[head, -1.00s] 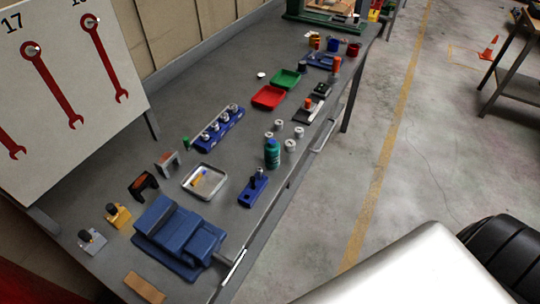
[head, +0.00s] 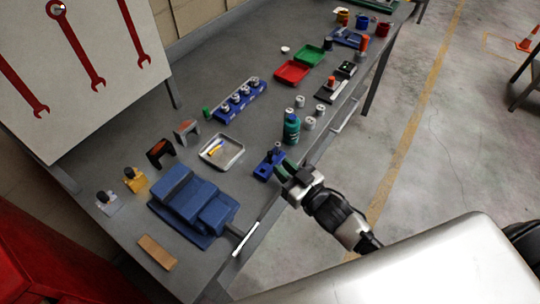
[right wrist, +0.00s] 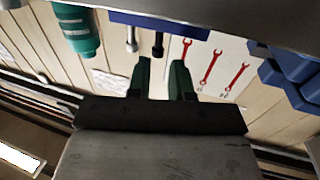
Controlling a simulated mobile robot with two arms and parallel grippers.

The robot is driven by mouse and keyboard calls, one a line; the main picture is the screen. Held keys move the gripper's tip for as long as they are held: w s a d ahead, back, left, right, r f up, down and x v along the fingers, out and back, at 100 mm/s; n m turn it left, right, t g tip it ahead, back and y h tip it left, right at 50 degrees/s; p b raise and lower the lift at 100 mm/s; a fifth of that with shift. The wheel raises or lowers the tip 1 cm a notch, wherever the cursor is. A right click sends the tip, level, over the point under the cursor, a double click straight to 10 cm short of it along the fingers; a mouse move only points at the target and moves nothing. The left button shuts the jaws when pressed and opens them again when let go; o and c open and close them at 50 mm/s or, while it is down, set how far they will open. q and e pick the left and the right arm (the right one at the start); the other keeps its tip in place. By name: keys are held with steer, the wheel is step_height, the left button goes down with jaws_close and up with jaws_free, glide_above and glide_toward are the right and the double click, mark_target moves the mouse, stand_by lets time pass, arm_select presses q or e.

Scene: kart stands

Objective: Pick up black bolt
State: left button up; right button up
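A blue block (head: 262,172) near the table's front edge holds the black bolt (head: 277,148) upright. In the right wrist view, which is upside down, the blue block (right wrist: 165,22) shows at the top with two bolts. The darker, black bolt (right wrist: 158,45) lines up with the gap between my fingers; a greyer bolt (right wrist: 131,38) stands beside it. My right gripper (head: 283,170) is at the block's front side. In the wrist view its two green fingers (right wrist: 161,78) are apart with nothing between them, short of the bolt. My left gripper is not in view.
A teal bottle (head: 291,128) stands close behind the block, with several grey cylinders beyond it. A metal tray (head: 234,162) lies to the left. A large blue vise (head: 190,205) fills the near table. The floor in front is clear.

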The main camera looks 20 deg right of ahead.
mark_target(271, 158)
steer(key=x, duration=0.2)
steer(key=p+x, duration=0.1)
steer(key=x, duration=0.3)
steer(key=shift+f+p, duration=0.3)
steer(key=shift+d, duration=0.1)
jaws_close()
